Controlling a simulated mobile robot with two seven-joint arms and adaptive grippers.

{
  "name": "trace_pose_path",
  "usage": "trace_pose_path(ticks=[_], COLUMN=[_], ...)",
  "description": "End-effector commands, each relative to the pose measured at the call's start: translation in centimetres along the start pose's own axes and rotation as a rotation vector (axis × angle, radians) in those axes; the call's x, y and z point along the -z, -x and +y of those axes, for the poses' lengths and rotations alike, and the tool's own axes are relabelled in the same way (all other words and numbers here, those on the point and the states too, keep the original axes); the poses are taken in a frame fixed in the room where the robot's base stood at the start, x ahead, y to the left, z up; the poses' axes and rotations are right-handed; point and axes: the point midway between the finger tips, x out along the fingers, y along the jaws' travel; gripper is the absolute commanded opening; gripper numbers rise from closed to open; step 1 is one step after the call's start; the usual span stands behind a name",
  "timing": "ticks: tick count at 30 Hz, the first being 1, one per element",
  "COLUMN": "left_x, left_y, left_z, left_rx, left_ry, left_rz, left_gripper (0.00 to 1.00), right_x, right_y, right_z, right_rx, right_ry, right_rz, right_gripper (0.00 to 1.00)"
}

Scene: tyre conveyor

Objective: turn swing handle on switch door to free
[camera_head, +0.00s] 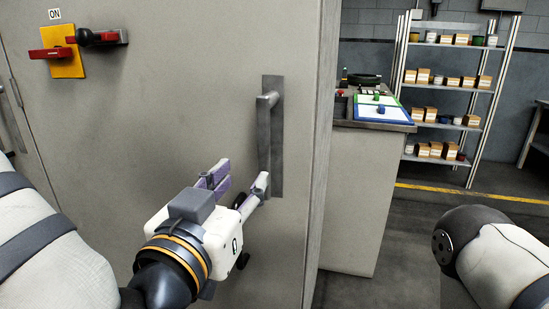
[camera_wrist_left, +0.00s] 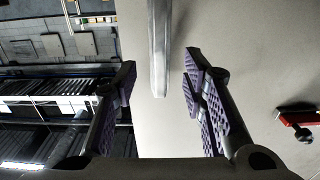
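The grey switch door (camera_head: 190,120) fills the left and middle of the head view. Its swing handle (camera_head: 264,140) is a long upright grey bar on a backing plate near the door's right edge. My left gripper (camera_head: 242,178) is open beside the lower part of the handle. In the left wrist view the handle (camera_wrist_left: 160,50) comes in from the top, and its end lies across the gap between the spread purple-padded fingers (camera_wrist_left: 160,75). Neither pad visibly presses on it. My right gripper is out of view; only part of my right arm shows.
A red rotary switch (camera_head: 52,53) on a yellow plate, under an ON label, and a black-and-red lever (camera_head: 98,37) sit at the door's upper left. Right of the cabinet stand a counter (camera_head: 350,200) and a shelf rack (camera_head: 450,83) with boxes.

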Motion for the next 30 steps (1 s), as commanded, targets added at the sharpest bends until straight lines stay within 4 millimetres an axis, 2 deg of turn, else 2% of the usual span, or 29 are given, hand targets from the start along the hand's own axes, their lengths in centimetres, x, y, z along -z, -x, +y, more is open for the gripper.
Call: trace_pose_path(ticks=[1, 4, 5, 9, 15, 19, 26, 27, 30], left_x=[-2.6, -2.7, -2.4, -1.3, -1.0, -0.9, -0.8, -0.8, -0.9], left_y=[-1.1, -1.9, -2.4, -6.3, -10.1, -11.1, -11.2, -11.2, -11.2], left_z=[-0.2, -0.2, -0.2, -0.1, 0.0, 0.0, 0.1, 0.1, 0.1], left_rx=[0.001, -0.002, -0.001, 0.000, -0.002, -0.003, -0.004, -0.004, -0.004], left_ry=[0.017, 0.016, 0.012, 0.007, 0.005, 0.003, 0.003, 0.003, 0.003], left_rz=[-0.038, -0.031, -0.026, -0.013, -0.010, -0.009, -0.009, -0.009, -0.009], left_gripper=[0.38, 0.38, 0.38, 0.38, 0.38, 0.38, 0.38, 0.36, 0.13], right_x=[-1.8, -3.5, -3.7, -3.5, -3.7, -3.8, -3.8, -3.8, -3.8], right_y=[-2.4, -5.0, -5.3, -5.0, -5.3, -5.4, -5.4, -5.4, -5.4], right_z=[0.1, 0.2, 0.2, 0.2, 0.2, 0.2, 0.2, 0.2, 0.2], right_rx=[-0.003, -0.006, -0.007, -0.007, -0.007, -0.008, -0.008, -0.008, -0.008], right_ry=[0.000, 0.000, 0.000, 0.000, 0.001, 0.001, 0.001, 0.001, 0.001], right_rz=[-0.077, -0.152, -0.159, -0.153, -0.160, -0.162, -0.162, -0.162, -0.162], right_gripper=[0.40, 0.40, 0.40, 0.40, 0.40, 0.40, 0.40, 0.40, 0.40])
